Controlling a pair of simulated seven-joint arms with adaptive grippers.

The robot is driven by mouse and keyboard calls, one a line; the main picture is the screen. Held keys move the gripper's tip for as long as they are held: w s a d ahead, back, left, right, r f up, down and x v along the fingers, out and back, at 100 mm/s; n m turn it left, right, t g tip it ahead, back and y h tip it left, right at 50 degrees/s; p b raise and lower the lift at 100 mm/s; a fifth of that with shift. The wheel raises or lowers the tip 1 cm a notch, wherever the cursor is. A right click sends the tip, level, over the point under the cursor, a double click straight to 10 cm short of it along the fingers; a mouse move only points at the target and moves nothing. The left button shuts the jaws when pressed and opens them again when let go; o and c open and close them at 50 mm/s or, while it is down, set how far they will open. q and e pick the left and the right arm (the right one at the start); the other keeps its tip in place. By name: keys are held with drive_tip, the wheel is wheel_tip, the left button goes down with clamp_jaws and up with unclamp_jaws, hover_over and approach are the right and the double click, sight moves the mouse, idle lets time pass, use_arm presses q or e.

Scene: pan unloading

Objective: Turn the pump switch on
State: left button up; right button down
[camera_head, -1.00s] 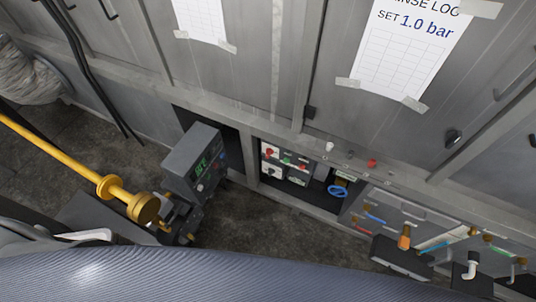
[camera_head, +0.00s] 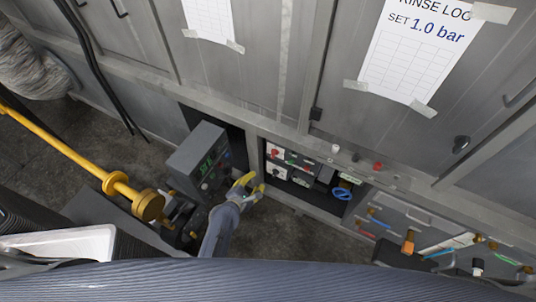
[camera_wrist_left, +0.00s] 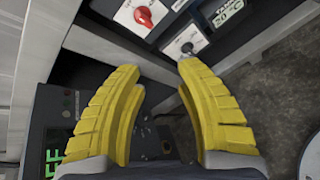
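A recessed control panel (camera_head: 290,165) sits low in the grey cabinet, with white plates. In the left wrist view, one plate carries a red knob (camera_wrist_left: 143,16) and a lower plate carries a small dark switch (camera_wrist_left: 186,47). Their labels are too small to read, so I cannot tell which is the pump switch. My left gripper (camera_head: 250,186) has yellow fingers, open and empty, just left of the panel in the head view. In the left wrist view its fingertips (camera_wrist_left: 160,68) point at the lower plate, apart from it. My right gripper is not in view.
A dark box with a green display (camera_head: 200,160) stands close left of the gripper. A yellow pole with a round end (camera_head: 148,205) lies further left. A blue handwheel (camera_head: 343,192) and pipe fittings (camera_head: 408,242) are to the right. Cabinet framing borders the recess.

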use_arm(q)
wheel_tip(320, 180, up, 4)
drive_tip(key=w+n, duration=0.1)
drive_tip(key=n, duration=0.3)
drive_tip(key=n+h, duration=0.1)
drive_tip(key=n, duration=0.3)
approach(273, 156)
drive_tip(key=shift+t, duration=0.3)
drive_tip(key=x, duration=0.5)
drive_tip(key=shift+w+d, duration=0.15)
drive_tip(key=shift+w, duration=0.2)
drive_tip(key=shift+w+d+f, duration=0.1)
drive_tip(key=shift+w+d, duration=0.4)
drive_tip(key=shift+d, duration=0.05)
drive_tip(key=shift+w+f, duration=0.2)
drive_tip(key=shift+w, duration=0.05)
drive_tip(key=shift+w+a+f, duration=0.3)
drive_tip(key=shift+f, duration=0.05)
drive_tip(key=shift+w+d+f, duration=0.25)
drive_tip(key=shift+w+d, duration=0.1)
drive_tip(key=shift+d, duration=0.2)
drive_tip(key=shift+w+d+f, duration=0.1)
drive_tip(key=shift+w+f, duration=0.2)
drive_tip(key=shift+w, duration=0.35)
drive_tip(key=shift+o, duration=0.3)
drive_tip(key=shift+w, duration=0.15)
